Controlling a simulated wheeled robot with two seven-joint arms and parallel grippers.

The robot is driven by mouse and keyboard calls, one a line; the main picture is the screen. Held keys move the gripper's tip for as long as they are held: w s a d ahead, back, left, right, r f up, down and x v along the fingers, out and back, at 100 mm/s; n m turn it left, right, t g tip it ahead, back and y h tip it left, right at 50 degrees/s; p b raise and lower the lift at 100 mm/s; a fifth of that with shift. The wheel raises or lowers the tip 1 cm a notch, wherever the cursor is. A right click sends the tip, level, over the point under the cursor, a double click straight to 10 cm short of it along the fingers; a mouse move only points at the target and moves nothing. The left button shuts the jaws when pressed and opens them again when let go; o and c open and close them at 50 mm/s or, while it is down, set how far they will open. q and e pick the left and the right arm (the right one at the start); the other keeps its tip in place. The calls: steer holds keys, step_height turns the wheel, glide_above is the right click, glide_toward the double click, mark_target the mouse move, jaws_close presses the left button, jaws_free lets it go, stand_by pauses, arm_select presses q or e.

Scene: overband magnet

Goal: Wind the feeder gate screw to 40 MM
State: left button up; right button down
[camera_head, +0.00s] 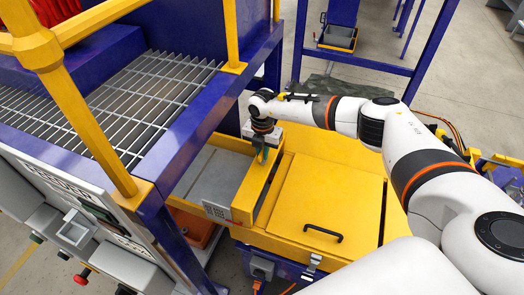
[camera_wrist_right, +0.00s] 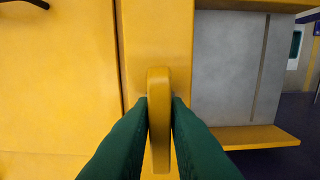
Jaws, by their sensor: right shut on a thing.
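My right gripper (camera_head: 262,154) reaches down at the yellow feeder housing, beside the grey plate (camera_head: 212,176). In the right wrist view its two dark green fingers (camera_wrist_right: 159,108) are shut on a narrow yellow handle (camera_wrist_right: 159,85), one finger on each side. The handle stands out from a yellow beam (camera_wrist_right: 157,35). In the head view the gripper hides this handle. I cannot tell the screw itself or any millimetre reading in either view. My left gripper is not in view.
A yellow cover (camera_head: 325,198) with a black handle (camera_head: 323,233) lies right of the gripper. A blue frame with a grating (camera_head: 150,95) and yellow rails stands to the left. A feeder panel (camera_head: 70,190) with buttons is at lower left. Open floor (camera_head: 440,75) lies behind.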

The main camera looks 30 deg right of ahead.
stand_by(0.3)
steer(key=n+b, duration=0.1)
steer(key=n, duration=0.2)
steer(key=shift+f, duration=0.15)
steer(key=shift+n+b, duration=0.35)
steer(key=shift+n, duration=0.55)
steer(key=shift+n+b, duration=0.55)
steer(key=shift+n, duration=0.45)
steer(key=shift+n+b, duration=0.35)
steer(key=shift+n, duration=1.05)
